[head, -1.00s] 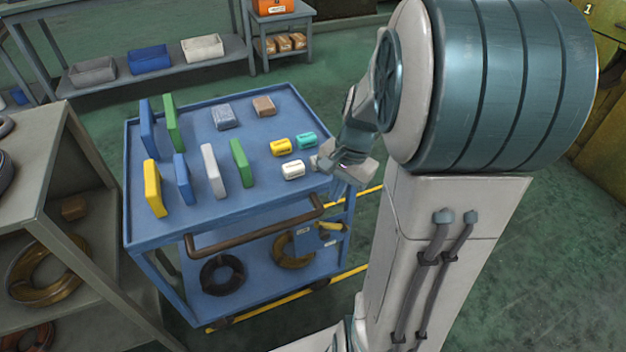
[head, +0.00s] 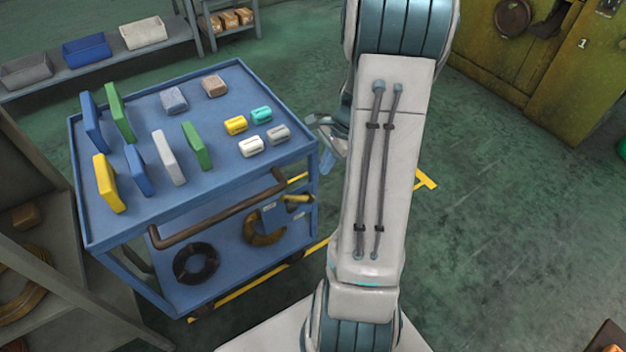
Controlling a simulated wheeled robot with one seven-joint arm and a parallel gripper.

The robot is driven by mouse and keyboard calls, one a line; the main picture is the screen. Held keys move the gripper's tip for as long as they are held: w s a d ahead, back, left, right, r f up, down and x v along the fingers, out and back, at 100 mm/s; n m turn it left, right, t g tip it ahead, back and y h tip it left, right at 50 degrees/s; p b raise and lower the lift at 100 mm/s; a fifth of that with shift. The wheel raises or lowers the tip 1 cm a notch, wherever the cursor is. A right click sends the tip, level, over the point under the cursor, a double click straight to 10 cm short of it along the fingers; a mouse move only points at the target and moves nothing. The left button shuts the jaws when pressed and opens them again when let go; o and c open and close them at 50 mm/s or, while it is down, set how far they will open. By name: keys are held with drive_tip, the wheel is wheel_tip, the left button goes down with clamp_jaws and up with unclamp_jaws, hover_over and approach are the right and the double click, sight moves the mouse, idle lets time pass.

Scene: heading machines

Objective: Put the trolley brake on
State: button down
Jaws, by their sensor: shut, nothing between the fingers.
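The blue trolley (head: 230,178) stands left of my arm, with a brown push handle (head: 215,218) along its near side. A small yellow lever (head: 298,198) sticks out at its near right corner, beside a blue panel (head: 272,214) with a pale label. It looks like the brake lever and lies roughly level. My gripper (head: 326,166) points down just beyond the trolley's right edge, above and to the right of the lever and apart from it. Its fingers are shut and empty. My arm hides part of the gripper and the trolley's wheels are mostly hidden.
Upright coloured slabs, small cylinders (head: 261,115) and blocks stand on the trolley top. A grey shelf (head: 40,215) is close on the left.

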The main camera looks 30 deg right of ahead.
drive_tip(key=b, duration=0.2)
approach(302, 197)
drive_tip(key=s+a+f, duration=0.1)
drive_tip(key=s+a, duration=0.1)
drive_tip(key=s, duration=0.2)
drive_tip(key=a, duration=0.1)
drive_tip(key=a+f, duration=0.2)
drive_tip(key=shift+w+a, duration=0.2)
drive_tip(key=shift+w, duration=0.1)
